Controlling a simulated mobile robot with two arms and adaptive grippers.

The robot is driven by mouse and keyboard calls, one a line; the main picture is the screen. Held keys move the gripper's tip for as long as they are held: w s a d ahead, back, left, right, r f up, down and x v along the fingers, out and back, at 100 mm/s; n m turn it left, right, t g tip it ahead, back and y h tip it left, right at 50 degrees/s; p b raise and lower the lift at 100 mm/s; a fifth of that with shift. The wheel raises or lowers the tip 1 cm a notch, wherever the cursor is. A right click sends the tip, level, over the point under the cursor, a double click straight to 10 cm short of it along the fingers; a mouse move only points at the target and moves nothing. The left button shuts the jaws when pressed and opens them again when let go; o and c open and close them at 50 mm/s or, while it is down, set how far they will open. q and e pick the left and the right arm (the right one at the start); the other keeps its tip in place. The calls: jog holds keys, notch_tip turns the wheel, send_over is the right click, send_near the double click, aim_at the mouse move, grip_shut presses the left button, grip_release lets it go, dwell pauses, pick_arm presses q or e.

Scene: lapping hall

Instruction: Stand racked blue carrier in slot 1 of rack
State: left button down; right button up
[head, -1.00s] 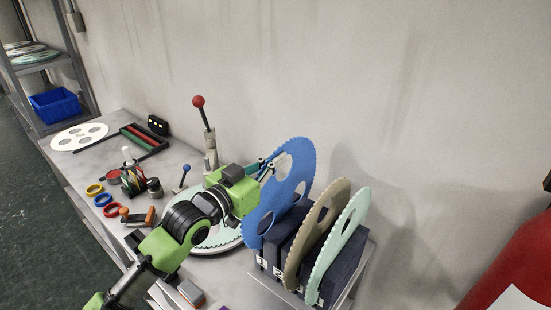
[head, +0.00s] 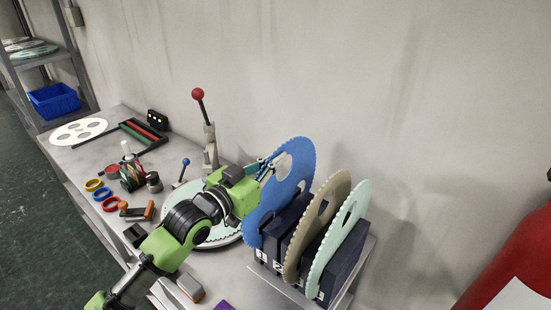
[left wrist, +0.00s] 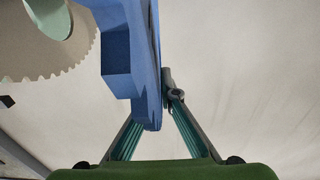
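The blue carrier (head: 290,171), a toothed disc with holes, stands upright at the left end of the dark rack (head: 325,284), by the slot marked 1. Its lower edge meets the rack, but I cannot tell how deep it sits. My left gripper (head: 268,167) is at its upper left edge. In the left wrist view my left gripper (left wrist: 156,100) has its fingers closed in on the edge of the blue carrier (left wrist: 131,45); one fingertip is partly hidden behind it. My right gripper is in neither view.
A tan carrier (head: 312,218) and a pale green carrier (head: 332,250) stand in the rack to the right. A round plate (head: 222,238) lies beneath my left arm. A red-knobbed lever (head: 203,115) stands behind. Rings, tools and a white disc (head: 80,131) occupy the bench's left.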

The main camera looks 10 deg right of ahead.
pick_arm(q)
jog(key=shift+f+b, duration=1.45)
jog(key=shift+f, duration=0.8)
jog(key=c, duration=2.2)
grip_release()
jog(key=shift+f, duration=0.2)
jog(key=v, duration=1.2)
jog(key=shift+r, duration=0.25)
